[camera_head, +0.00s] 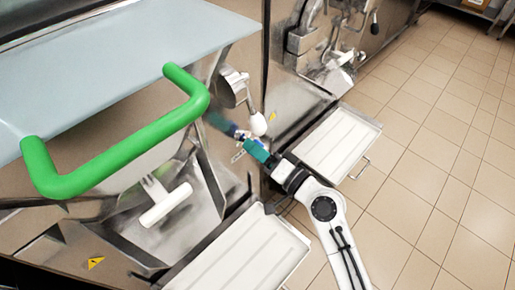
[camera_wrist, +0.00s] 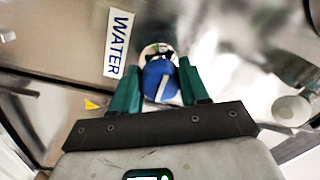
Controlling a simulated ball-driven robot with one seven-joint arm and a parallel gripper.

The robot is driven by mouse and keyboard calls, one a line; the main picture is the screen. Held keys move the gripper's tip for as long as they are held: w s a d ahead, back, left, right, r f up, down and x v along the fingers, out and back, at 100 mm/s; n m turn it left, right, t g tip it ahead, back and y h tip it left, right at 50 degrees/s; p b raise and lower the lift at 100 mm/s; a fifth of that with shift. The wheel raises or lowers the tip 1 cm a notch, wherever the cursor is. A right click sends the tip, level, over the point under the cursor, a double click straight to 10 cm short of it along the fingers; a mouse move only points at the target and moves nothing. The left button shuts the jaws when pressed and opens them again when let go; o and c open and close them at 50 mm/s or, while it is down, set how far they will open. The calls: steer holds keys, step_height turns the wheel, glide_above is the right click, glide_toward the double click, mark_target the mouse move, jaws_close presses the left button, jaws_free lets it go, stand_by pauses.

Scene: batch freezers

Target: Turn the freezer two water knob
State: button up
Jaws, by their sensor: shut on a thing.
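A round blue water knob (camera_wrist: 153,72) with a white pointer bar shows in the wrist view, beside a label (camera_wrist: 119,43) that reads WATER. My gripper (camera_wrist: 159,68) has its green fingers on both sides of the knob and is shut on it. In the head view my gripper (camera_head: 246,141) reaches to the metal front of the nearer freezer (camera_head: 268,60), right of the green handle. The knob is mostly hidden there by my fingers. No freezer number is readable.
A thick green handle (camera_head: 120,150) sticks out at left, near the arm's working area. A white tray (camera_head: 245,255) is below, and another tray (camera_head: 340,143) stands right of my gripper. A white-tipped lever (camera_head: 258,124) is close above the fingers. Tiled floor (camera_head: 440,150) is clear at right.

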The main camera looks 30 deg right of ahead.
steer(key=shift+m, duration=0.4)
steer(key=o, duration=1)
steer(key=shift+o, duration=0.2)
steer(key=b+v, duration=0.3)
steer(key=v, duration=0.7)
steer(key=shift+s+d, duration=0.15)
steer(key=shift+s, duration=0.2)
steer(key=shift+f, duration=0.1)
